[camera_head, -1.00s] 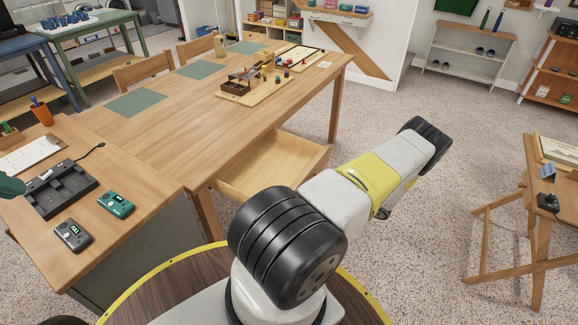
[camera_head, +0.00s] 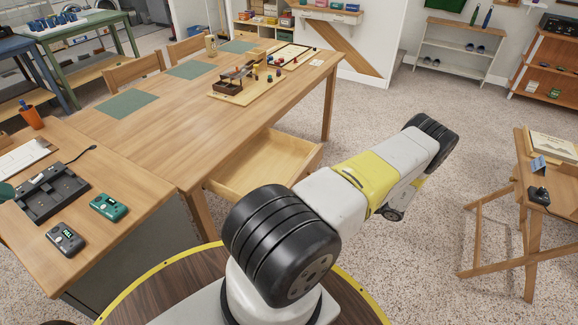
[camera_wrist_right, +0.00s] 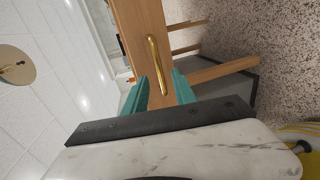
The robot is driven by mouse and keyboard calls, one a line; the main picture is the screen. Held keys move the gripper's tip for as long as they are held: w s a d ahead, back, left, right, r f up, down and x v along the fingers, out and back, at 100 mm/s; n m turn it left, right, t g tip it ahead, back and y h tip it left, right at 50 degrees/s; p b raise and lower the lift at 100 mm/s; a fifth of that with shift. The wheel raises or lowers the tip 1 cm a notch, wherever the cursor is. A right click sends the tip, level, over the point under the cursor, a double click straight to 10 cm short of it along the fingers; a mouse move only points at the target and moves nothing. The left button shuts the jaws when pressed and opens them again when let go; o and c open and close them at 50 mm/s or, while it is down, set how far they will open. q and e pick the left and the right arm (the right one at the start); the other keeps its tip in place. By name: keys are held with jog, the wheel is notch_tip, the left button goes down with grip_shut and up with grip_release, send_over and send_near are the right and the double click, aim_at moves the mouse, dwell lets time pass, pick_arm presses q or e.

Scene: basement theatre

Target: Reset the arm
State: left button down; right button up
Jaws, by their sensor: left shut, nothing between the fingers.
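My left gripper (camera_head: 6,191) shows only as a small teal fingertip at the left edge of the head view, beside a black charging dock; it is shut and empty. My right arm (camera_head: 365,180), white, yellow and black, reaches from the bottom middle toward the right in the head view. Its hand is out of that view. In the right wrist view, my right gripper (camera_wrist_right: 160,88) has its two teal fingers apart. A wooden front with a brass handle (camera_wrist_right: 153,58) lies beyond them; whether they touch it I cannot tell.
A long wooden table (camera_head: 150,125) has a drawer (camera_head: 262,168) pulled open, left of my right arm. Green (camera_head: 108,206) and grey (camera_head: 66,238) devices lie near the dock (camera_head: 50,192). A folding wooden table (camera_head: 530,225) stands at right; carpet between is clear.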

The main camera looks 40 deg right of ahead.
jog(key=shift+v, duration=0.75)
